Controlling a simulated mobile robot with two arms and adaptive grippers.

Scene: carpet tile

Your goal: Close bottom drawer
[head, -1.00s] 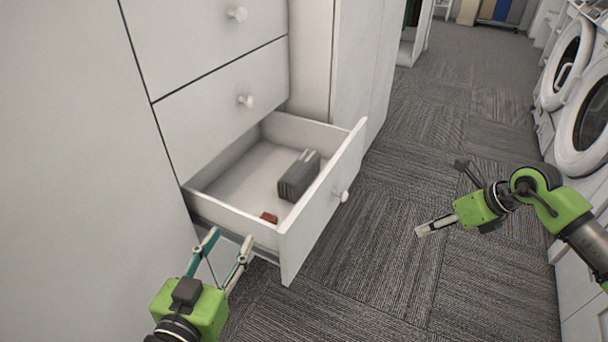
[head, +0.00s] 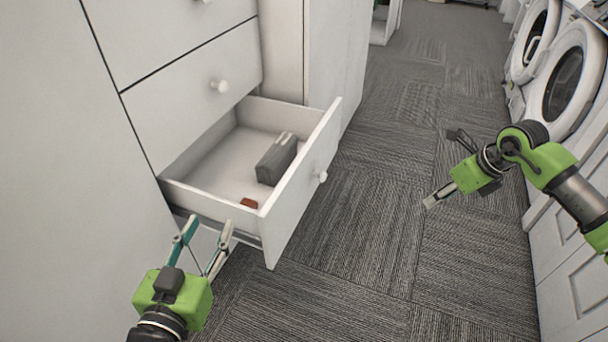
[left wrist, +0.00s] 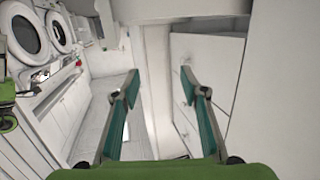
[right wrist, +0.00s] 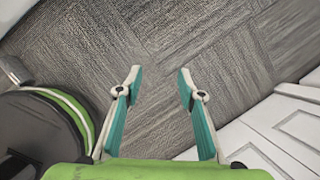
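The bottom drawer (head: 302,188) is pulled out from the white cabinet, with a round white knob (head: 323,176) on its front. Inside it lie a grey box (head: 276,160) and a small reddish-brown item (head: 249,203). My left gripper (head: 208,226) is open and empty, close to the near side of the drawer; whether it touches cannot be told. In the left wrist view its fingers (left wrist: 160,80) are spread apart. My right gripper (head: 428,204) is over the carpet to the right of the drawer, apart from it. The right wrist view shows its fingers (right wrist: 157,78) open and empty.
A shut drawer with a knob (head: 219,86) is above the open one. White front-loading machines (head: 570,85) and white cabinets (head: 570,285) line the right side. The carpet (head: 385,235) between is clear.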

